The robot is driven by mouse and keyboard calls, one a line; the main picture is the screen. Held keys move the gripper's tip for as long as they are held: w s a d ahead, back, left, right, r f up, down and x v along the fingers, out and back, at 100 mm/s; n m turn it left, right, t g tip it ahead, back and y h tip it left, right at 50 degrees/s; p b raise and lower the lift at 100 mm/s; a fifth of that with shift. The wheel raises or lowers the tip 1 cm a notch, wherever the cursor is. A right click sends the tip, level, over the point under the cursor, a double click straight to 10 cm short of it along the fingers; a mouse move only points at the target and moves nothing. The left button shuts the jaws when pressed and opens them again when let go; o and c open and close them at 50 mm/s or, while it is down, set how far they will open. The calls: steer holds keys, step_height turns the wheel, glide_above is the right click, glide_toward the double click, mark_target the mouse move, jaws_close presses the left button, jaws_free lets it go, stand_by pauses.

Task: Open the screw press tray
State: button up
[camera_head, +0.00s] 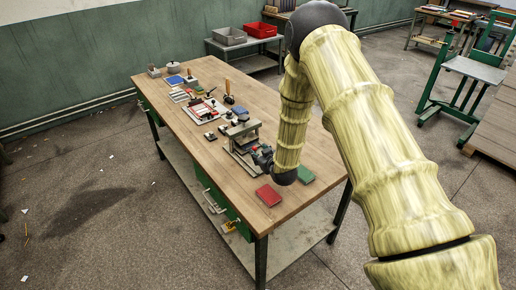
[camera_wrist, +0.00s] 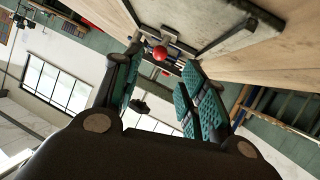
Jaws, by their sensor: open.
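The screw press (camera_head: 243,131) stands on the bench near its front end, grey with a flat top. My gripper (camera_head: 262,158) is beside its near right side, and my arm hides part of it. In the wrist view my gripper (camera_wrist: 162,62) is open, with teal-padded fingers on either side. A red ball knob (camera_wrist: 160,53) shows between the fingertips, on the edge of a grey metal part. I cannot tell whether the knob is between the pads or just beyond them. A flat grey plate (camera_wrist: 190,18), perhaps the tray, lies beyond it.
A red block (camera_head: 268,195) and a green block (camera_head: 305,174) lie near the wooden bench's (camera_head: 240,92) front end. Small tools and a framed white board (camera_head: 205,109) lie farther back. Red and grey crates stand on a far table.

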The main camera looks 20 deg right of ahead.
mark_target(255, 149)
steer(key=shift+p+x, duration=1.05)
steer(key=shift+x, duration=2.4)
steer(key=shift+d, duration=0.1)
jaws_close()
